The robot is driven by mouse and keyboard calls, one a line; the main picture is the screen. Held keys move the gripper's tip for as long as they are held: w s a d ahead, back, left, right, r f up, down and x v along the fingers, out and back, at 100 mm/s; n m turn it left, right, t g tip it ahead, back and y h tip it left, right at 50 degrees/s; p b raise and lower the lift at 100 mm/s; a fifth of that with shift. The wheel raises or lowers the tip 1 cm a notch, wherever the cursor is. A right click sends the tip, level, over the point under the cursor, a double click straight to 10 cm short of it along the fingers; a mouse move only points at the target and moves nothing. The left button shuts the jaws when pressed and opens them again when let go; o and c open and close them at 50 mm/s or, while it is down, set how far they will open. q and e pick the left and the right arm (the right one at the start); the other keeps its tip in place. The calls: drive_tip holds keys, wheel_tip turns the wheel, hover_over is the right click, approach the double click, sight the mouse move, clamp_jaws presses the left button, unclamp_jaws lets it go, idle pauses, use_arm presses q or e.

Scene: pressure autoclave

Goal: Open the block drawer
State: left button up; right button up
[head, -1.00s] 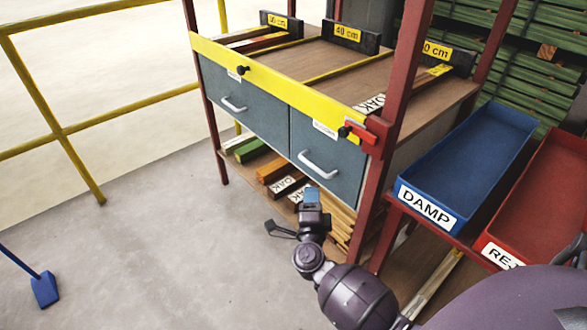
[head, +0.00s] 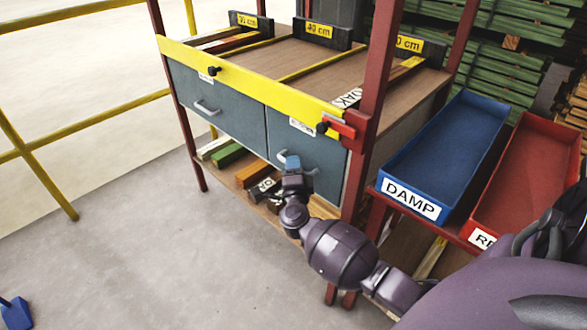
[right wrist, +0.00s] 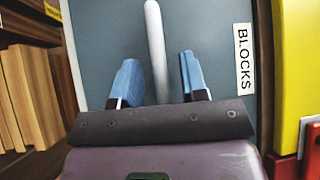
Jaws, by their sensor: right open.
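The block drawer (head: 325,168) is the right one of two grey-blue drawers under the yellow rail, and its front looks flush with the shelf frame. The right wrist view shows its "BLOCKS" label (right wrist: 243,60) and its pale bar handle (right wrist: 154,40). My right gripper (head: 292,162) is at this handle and hides part of it in the head view. In the right wrist view, the blue fingers of my right gripper (right wrist: 158,78) are open, one on each side of the handle. I cannot tell whether they touch it. My left gripper is not in view.
The left drawer (head: 225,110) is beside it, also shut. A red post (head: 369,110) and a red clamp (head: 342,125) are close on the right. Blue (head: 397,165) and red (head: 480,215) trays stand further right. Wood pieces (head: 230,154) lie below. The floor in front is clear.

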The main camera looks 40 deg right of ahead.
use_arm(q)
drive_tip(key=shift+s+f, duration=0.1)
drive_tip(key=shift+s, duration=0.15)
use_arm(e)
clamp_jaws()
